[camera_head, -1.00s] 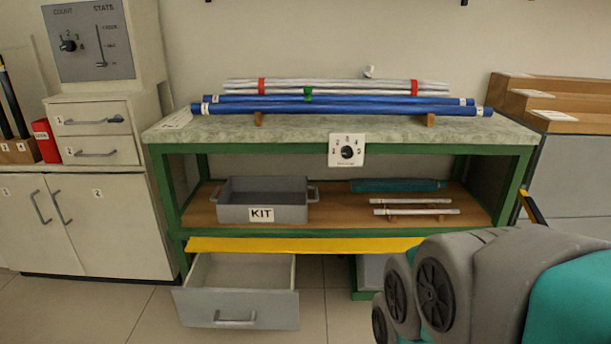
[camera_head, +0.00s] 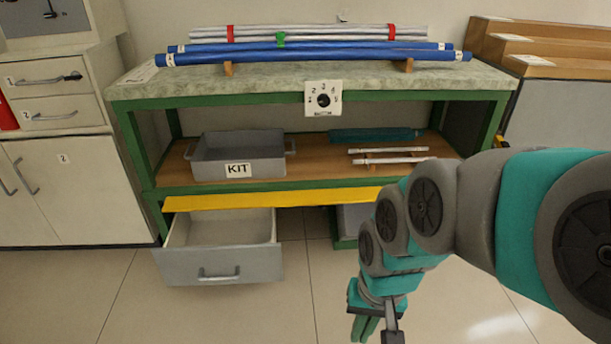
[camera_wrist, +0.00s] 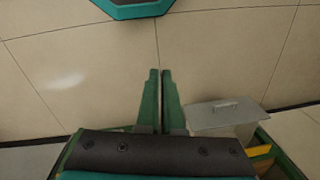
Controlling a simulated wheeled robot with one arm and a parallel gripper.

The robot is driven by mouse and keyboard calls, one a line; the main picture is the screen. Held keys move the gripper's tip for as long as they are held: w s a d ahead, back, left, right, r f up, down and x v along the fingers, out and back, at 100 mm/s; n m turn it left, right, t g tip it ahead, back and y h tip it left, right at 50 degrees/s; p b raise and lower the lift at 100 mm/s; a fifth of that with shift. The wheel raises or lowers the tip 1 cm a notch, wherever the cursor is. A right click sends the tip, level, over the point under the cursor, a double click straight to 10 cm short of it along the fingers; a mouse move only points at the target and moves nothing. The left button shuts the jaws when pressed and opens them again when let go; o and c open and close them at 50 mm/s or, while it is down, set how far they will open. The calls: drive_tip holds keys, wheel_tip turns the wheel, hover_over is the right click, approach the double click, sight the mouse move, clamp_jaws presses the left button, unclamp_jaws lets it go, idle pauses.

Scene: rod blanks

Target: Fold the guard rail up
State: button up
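The guard rail is a long yellow bar (camera_head: 270,199) along the front of the bench's lower shelf, below the green shelf edge. Its right end is hidden behind my arm. A short yellow piece, likely the rail (camera_wrist: 259,151), shows at lower right in the wrist view. My gripper (camera_head: 377,327) hangs low over the floor, in front of the bench and right of the open drawer, apart from the rail. In the wrist view its two green fingers (camera_wrist: 160,100) are close together with a narrow gap and nothing visible between them.
An open grey drawer (camera_head: 220,265) juts out below the rail at left; it also shows in the wrist view (camera_wrist: 222,115). The KIT tray (camera_head: 215,170) and short rods (camera_head: 390,160) sit on the shelf. Blue rods (camera_head: 320,53) lie on the benchtop. Floor in front is clear.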

sight(321, 200)
drive_tip(key=w+a+f+m+t+y+b, duration=0.1)
drive_tip(key=w+a+f+m, duration=0.1)
drive_tip(key=w, duration=0.4)
drive_tip(key=w+a+f+m+t+y+b, duration=0.1)
drive_tip(key=w+a+f+m+t, duration=0.1)
drive_tip(key=w+a, duration=0.3)
drive_tip(key=w+a+f+m+t+y+b, duration=0.1)
drive_tip(key=w+a+f+m+y, duration=0.1)
drive_tip(key=w, duration=0.6)
drive_tip(key=shift+w+a+f+m+t, duration=0.2)
drive_tip(key=shift+a+m, duration=0.25)
drive_tip(key=shift+a, duration=0.15)
drive_tip(key=shift+w+a+f+m+t, duration=0.1)
drive_tip(key=shift+a+f+m+t, duration=0.1)
drive_tip(key=shift+a+m, duration=0.3)
clamp_jaws()
drive_tip(key=w+a+f+m+t+b, duration=0.15)
drive_tip(key=w+f+m+t, duration=0.25)
drive_tip(key=w+m, duration=0.5)
drive_tip(key=w+f+m+t+b, duration=0.35)
drive_tip(key=w+m, duration=0.35)
drive_tip(key=w, duration=0.3)
drive_tip(key=w+d+f+m+t+h+b, duration=0.1)
drive_tip(key=w+d+f+m+t+h, duration=0.2)
drive_tip(key=d+m, duration=0.6)
wheel_tip(321, 200, down, 4)
drive_tip(key=shift+w+r+m+h, duration=0.1)
drive_tip(key=shift+w+m+h, duration=0.35)
drive_tip(key=shift+w+h, duration=0.55)
drive_tip(key=shift+w, duration=0.2)
